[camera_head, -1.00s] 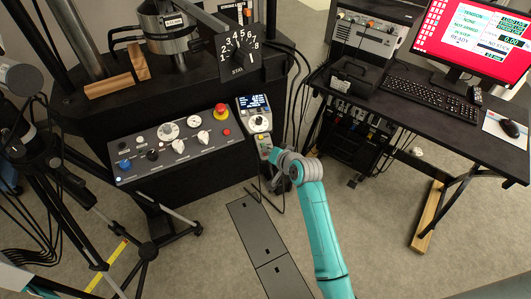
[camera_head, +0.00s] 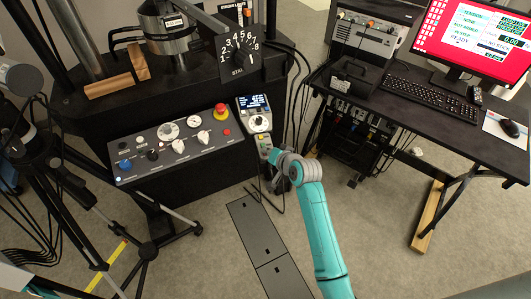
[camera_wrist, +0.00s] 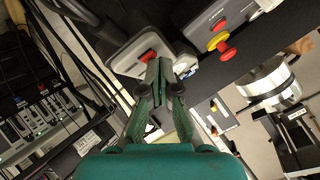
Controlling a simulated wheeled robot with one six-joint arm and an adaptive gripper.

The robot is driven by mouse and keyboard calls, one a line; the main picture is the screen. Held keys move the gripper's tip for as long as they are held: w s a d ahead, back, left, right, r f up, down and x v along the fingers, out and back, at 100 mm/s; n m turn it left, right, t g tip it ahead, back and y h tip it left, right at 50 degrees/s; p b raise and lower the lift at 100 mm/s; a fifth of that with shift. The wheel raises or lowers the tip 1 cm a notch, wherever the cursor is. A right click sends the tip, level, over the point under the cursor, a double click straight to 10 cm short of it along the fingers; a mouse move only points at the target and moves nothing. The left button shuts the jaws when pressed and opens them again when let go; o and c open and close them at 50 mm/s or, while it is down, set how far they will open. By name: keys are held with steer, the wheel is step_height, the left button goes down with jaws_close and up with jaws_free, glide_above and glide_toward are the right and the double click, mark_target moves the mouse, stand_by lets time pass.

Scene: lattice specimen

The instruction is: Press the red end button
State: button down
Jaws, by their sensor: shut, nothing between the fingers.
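A red button (camera_wrist: 148,56) sits on a light grey box (camera_wrist: 127,61) in the wrist view. My gripper (camera_wrist: 160,66) is shut and empty, with its fingertips just beside the button in the picture and partly over it. I cannot tell whether they touch it. In the head view, the grey handset (camera_head: 255,115) has a lit screen and a pale knob. My gripper (camera_head: 269,154) is at its lower end, where my wrist hides any red button.
Left of the handset is a control panel (camera_head: 178,150) with a red mushroom button on a yellow collar (camera_head: 221,111) and a smaller red button (camera_head: 226,131). Cables hang right of the handset. A desk (camera_head: 400,118) with monitor and keyboard stands at right, a tripod at left.

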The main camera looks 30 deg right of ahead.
stand_by(0.4)
steer(key=shift+s+r, duration=0.25)
steer(key=shift+r, duration=0.45)
steer(key=r, duration=0.2)
steer(key=s+r, duration=0.1)
steer(key=r, duration=0.2)
steer(key=shift+s, duration=0.1)
steer(key=shift+f, duration=0.15)
stand_by(0.5)
